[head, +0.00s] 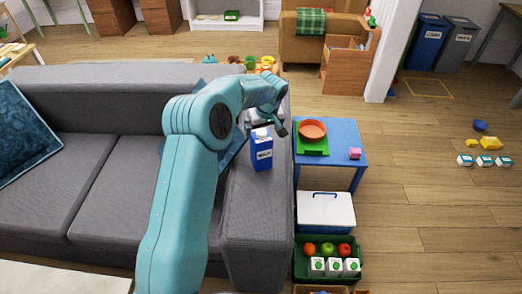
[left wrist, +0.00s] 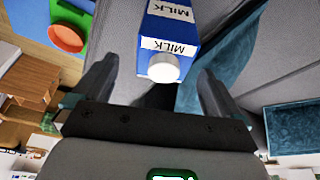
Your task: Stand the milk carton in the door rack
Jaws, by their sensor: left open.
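The milk carton (head: 261,155) is blue with a white label and white cap. It stands upright on the right armrest (head: 252,205) of the grey sofa. In the left wrist view the carton (left wrist: 172,25) has its cap toward my gripper. My left gripper (head: 275,128) is above and beside the carton in the head view. In the left wrist view its fingers (left wrist: 155,88) are spread, with the cap between their lines and a gap around it. I cannot make out a door rack in either view. My right gripper is not in view.
A blue table (head: 345,132) right of the armrest holds an orange bowl (head: 312,130) on a green mat and a pink block (head: 354,153). Below are a white box (head: 325,212) and a green crate (head: 300,262) of fruit and small cartons.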

